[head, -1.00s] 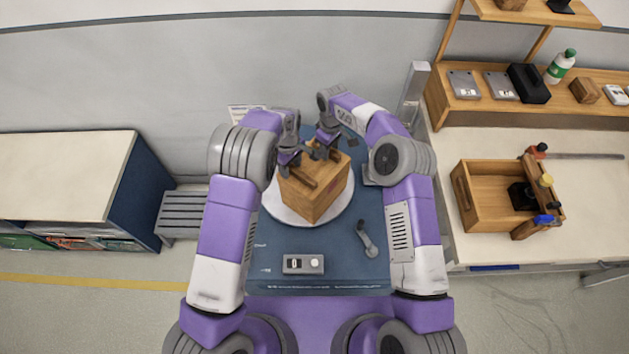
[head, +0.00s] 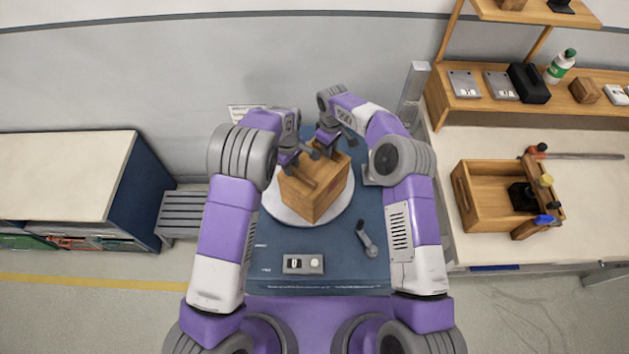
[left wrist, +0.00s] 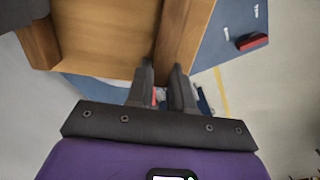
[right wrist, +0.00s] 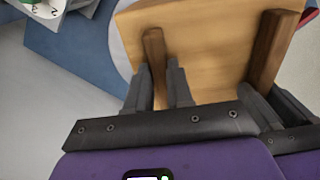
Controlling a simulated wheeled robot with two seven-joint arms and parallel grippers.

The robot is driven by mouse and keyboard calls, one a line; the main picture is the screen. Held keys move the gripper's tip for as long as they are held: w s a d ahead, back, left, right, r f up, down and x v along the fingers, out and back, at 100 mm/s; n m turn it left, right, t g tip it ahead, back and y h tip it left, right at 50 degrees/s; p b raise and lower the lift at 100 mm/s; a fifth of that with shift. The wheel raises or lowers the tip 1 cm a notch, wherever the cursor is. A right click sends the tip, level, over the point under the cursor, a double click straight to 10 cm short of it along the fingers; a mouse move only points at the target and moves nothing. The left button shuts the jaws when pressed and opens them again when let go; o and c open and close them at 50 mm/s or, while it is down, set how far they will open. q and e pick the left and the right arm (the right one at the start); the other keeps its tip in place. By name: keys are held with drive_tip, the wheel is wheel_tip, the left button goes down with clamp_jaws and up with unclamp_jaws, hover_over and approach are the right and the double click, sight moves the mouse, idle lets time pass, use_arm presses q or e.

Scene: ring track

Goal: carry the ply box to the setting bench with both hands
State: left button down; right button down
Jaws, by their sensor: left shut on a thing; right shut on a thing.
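The ply box (head: 322,198) sits on a white round disc (head: 285,211) on a blue table, turned at an angle to me. Two wooden bars run along its top. My left gripper (head: 302,157) is shut on the nearer bar, which also shows in the left wrist view (left wrist: 184,30). My right gripper (head: 328,143) is shut on the other bar, seen between its fingers in the right wrist view (right wrist: 154,48). The box appears to rest on the disc; its far side is hidden by my grippers.
A pale bench (head: 475,148) on the right carries an open wooden tray (head: 487,222) with clamps and a shelf (head: 550,112) with small items. A cream-topped cabinet (head: 65,175) and grey slatted step (head: 183,214) stand left. A switch box (head: 303,264) lies on the blue table.

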drive_tip(key=shift+r, duration=0.15)
idle(0.8)
